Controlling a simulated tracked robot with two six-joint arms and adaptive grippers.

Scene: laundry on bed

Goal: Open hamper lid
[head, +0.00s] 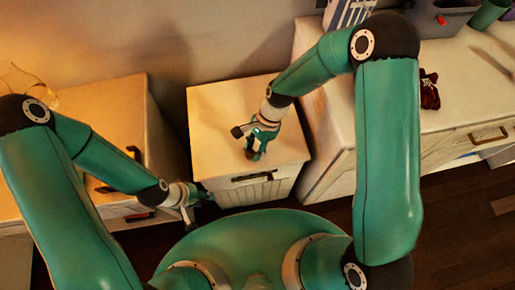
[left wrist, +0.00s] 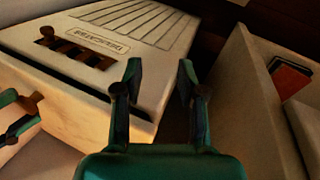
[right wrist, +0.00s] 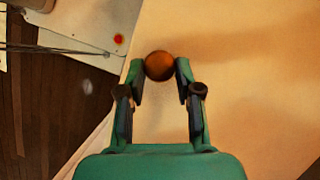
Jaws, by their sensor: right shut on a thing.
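The hamper (head: 220,106) is a pale box with a slatted front and a dark handle slot, standing between two cabinets. Its flat lid (right wrist: 240,70) lies level on top, with no visible gap. My right gripper (head: 255,153) is over the lid's front part. In the right wrist view its fingertips are shut on a round brown knob (right wrist: 159,66). My left gripper (head: 203,197) is open and empty, low by the hamper's front left corner. The left wrist view shows the slatted front (left wrist: 135,20), a label and the handle slot (left wrist: 75,47) beside its fingers.
A pale cabinet (head: 105,108) stands close on the left, and a long dresser (head: 455,125) on the right. A dark red cloth (head: 429,90) and a striped blue and white box (head: 347,13) are on the dresser. A red item (left wrist: 290,77) lies in an open compartment.

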